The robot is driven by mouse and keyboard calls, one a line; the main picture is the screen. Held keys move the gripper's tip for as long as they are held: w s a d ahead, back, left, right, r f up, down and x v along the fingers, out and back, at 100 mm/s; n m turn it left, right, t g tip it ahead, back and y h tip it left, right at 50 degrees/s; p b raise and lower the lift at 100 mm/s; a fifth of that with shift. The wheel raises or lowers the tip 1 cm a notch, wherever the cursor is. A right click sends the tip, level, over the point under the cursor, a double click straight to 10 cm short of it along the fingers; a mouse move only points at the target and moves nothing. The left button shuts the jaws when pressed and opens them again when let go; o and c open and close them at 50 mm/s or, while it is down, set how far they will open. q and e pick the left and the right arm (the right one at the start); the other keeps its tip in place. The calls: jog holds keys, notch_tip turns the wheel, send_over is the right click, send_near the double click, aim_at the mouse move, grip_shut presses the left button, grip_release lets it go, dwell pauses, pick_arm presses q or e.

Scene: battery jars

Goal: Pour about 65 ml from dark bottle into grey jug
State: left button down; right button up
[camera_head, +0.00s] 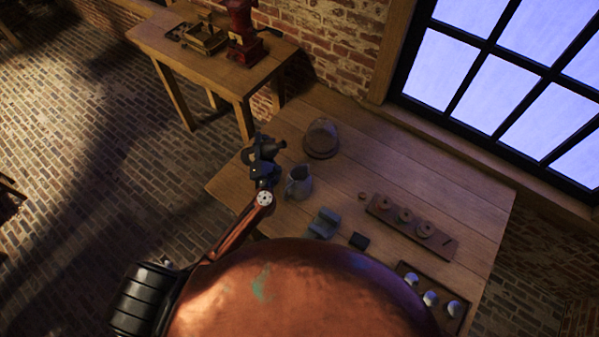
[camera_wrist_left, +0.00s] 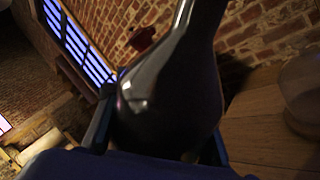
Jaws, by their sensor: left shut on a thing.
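The dark bottle (camera_head: 264,149) is held above the left end of the wooden table, tilted, with its narrow end toward the right in the head view. My left gripper (camera_head: 262,168) is shut on it. In the left wrist view the bottle (camera_wrist_left: 170,95) fills the middle, with gripper parts on both sides of its body. The grey jug (camera_head: 299,184) stands upright on the table, to the right of and below the bottle in the head view. I cannot see any liquid stream or the level in the jug. My right gripper is not in view.
A round glass-like vessel (camera_head: 321,138) stands behind the jug. Blue-grey blocks (camera_head: 323,223), a small dark block (camera_head: 359,241), a wooden rack with round holes (camera_head: 412,231) and a tray with white-topped items (camera_head: 461,322) lie to the right. A side table (camera_head: 165,47) holds a red grinder (camera_head: 243,40).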

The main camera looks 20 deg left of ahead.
pick_arm(q)
jog(key=shift+w+d+r+n+g+y+p, duration=0.2)
jog(key=shift+n+g+p, duration=0.45)
jog(key=shift+n, duration=1.3)
jog(key=shift+d+r+n+g+y+p, duration=0.15)
jog(key=shift+r+n+g+p, duration=0.15)
jog(key=shift+n+p, duration=1.15)
jog(key=shift+w+d+r+n+g+y+p, duration=0.15)
jog(key=shift+n+g+p, duration=0.3)
jog(key=shift+n, duration=1.95)
jog(key=shift+s, duration=0.1)
